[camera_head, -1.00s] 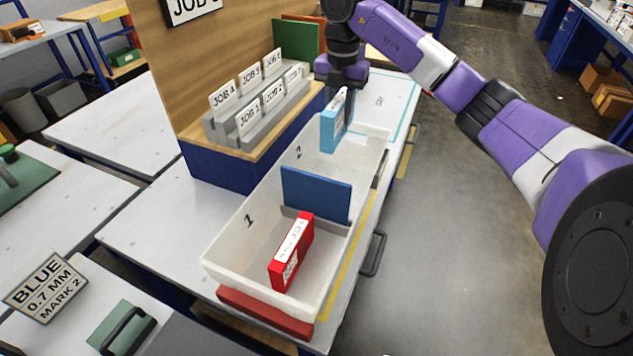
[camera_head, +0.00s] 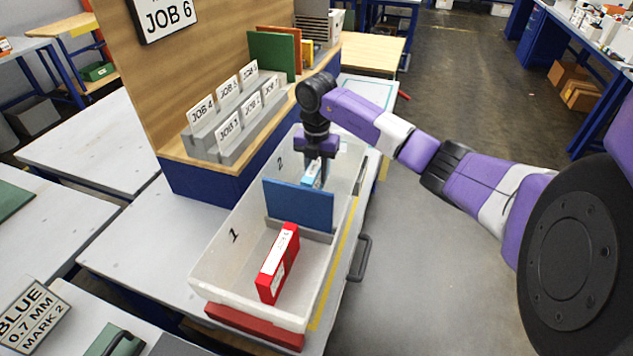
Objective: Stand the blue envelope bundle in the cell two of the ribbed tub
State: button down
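The ribbed tub (camera_head: 213,268) is a long translucent white bin on the bench, split by a blue divider (camera_head: 298,205). Cell one, marked 1, is nearer and holds a red bundle (camera_head: 278,262) with a white label. Cell two, marked 2, is behind the divider. The blue envelope bundle (camera_head: 311,173) is light blue and shows only its upper part over the divider, inside cell two. My gripper (camera_head: 317,172) points down at the bundle's top, over cell two. Its fingers are largely hidden, and whether the bundle touches the tub floor is hidden by the divider.
A grey rack (camera_head: 235,120) with several JOB cards stands left of the tub on a wooden-topped ledge. Green and orange boards (camera_head: 274,54) stand behind it. A red strip (camera_head: 254,326) lies under the tub's near end. The floor to the right is clear.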

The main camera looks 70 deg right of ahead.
jog(key=shift+f, duration=1.8)
jog(key=shift+f, duration=0.1)
jog(key=c, duration=1.1)
grip_release()
notch_tip(320, 180, up, 12)
jog(key=shift+r+b, duration=0.1)
jog(key=shift+b, duration=0.4)
